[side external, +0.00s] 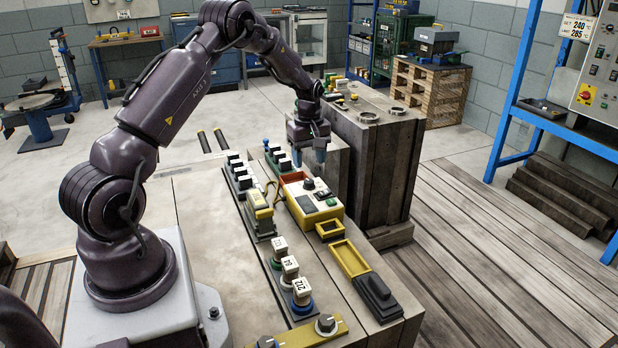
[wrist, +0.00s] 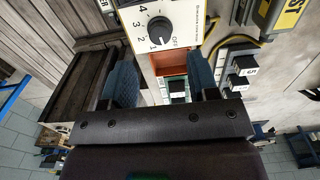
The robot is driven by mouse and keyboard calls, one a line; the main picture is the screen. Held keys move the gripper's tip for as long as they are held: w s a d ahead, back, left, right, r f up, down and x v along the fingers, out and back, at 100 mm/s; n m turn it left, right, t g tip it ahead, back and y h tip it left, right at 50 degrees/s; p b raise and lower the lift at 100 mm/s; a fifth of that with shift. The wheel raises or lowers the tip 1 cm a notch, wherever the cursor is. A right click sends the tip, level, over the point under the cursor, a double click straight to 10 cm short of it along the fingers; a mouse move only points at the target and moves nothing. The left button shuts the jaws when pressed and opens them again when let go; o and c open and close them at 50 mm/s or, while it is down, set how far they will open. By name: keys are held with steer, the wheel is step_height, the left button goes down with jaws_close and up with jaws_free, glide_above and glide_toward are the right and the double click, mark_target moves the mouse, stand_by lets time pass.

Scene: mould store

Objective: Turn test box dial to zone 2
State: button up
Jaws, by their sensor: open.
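The test box (side external: 327,211) is a yellow case with a cream top on the bench. Its black dial (side external: 309,184) sits at the end of the top nearest my gripper. In the wrist view the dial (wrist: 159,30) is ringed by OFF, 1, 2, 3 and 4. A light line on the knob seems to lie on the 1 side, but I cannot tell exactly. My gripper (side external: 308,156) is above the box's far end, apart from the dial. In the wrist view my gripper (wrist: 161,82) has its blue fingers spread with nothing between them, below the dial in the picture.
An orange-red tray (side external: 293,178) adjoins the box's far end. Rows of black and white blocks (side external: 240,175) and a yellow-grey meter (side external: 260,214) stand to the left. A yellow tray (side external: 350,258) and labelled cubes (side external: 289,265) are nearer. A wooden crate (side external: 372,150) rises behind.

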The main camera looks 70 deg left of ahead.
mark_target(309, 180)
step_height(309, 180, down, 6)
steer(key=shift+f, duration=0.1)
steer(key=shift+c, duration=0.5)
steer(key=c, duration=0.8)
steer(key=shift+c, duration=0.2)
